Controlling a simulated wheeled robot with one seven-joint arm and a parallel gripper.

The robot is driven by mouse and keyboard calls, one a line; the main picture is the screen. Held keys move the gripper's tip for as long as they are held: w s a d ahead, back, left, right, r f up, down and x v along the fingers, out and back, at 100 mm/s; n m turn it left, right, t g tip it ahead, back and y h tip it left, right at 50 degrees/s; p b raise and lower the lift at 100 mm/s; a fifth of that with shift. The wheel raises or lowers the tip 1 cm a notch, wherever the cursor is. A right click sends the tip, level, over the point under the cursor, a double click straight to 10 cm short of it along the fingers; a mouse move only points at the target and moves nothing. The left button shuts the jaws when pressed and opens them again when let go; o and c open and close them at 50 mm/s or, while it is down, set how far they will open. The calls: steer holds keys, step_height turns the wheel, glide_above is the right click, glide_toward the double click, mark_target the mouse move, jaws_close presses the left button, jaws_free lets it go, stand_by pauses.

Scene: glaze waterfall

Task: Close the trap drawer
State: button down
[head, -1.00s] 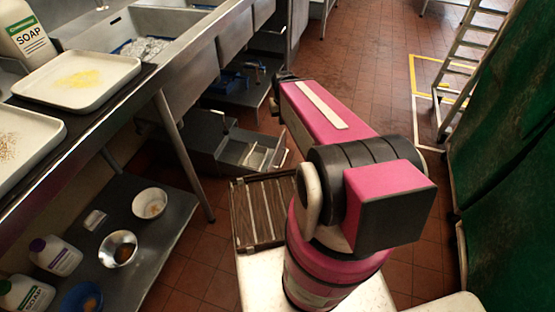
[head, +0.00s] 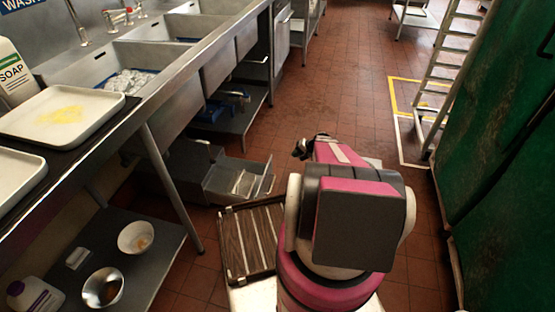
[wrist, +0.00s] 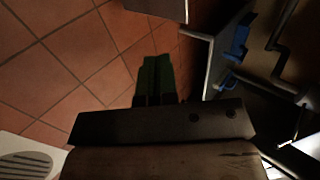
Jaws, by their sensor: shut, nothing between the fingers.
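The trap drawer (head: 238,182) is a grey metal open-topped tray low at the floor under the sink counter, left of my arm in the head view. It is pulled out from its grey housing (head: 188,158). Something pale lies inside it; I cannot tell what. My gripper (head: 312,146) is beyond and to the right of the drawer, apart from it. In the wrist view my gripper (wrist: 156,80) shows as dark green fingers, shut together and empty, over red floor tiles. I cannot pick out the drawer surely in the wrist view.
A slatted dark mat or rack (head: 250,240) lies in front of the drawer. A counter leg (head: 170,185) stands left of it. A lower shelf (head: 240,117) holds blue items. Green curtain (head: 510,120) and ladder (head: 447,70) bound the right. The tiled aisle (head: 345,85) ahead is clear.

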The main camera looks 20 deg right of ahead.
mark_target(271, 160)
steer(key=x, duration=0.8)
steer(key=a+r+x, duration=0.1)
steer(key=x, duration=0.3)
steer(key=shift+w+r, duration=0.1)
steer(key=shift+w, duration=0.15)
steer(key=shift+w+a, duration=0.35)
steer(key=shift+a, duration=0.2)
steer(key=shift+a, duration=0.1)
steer(key=w+a, duration=0.7)
steer(key=a, duration=0.5)
steer(key=w+a, duration=0.8)
steer(key=a, duration=0.5)
steer(key=shift+a, duration=0.3)
steer(key=s+d+f+v, duration=0.1)
steer(key=f+v, duration=0.1)
steer(key=v, duration=1.1)
steer(key=shift+s+d, duration=0.15)
steer(key=shift+d, duration=0.5)
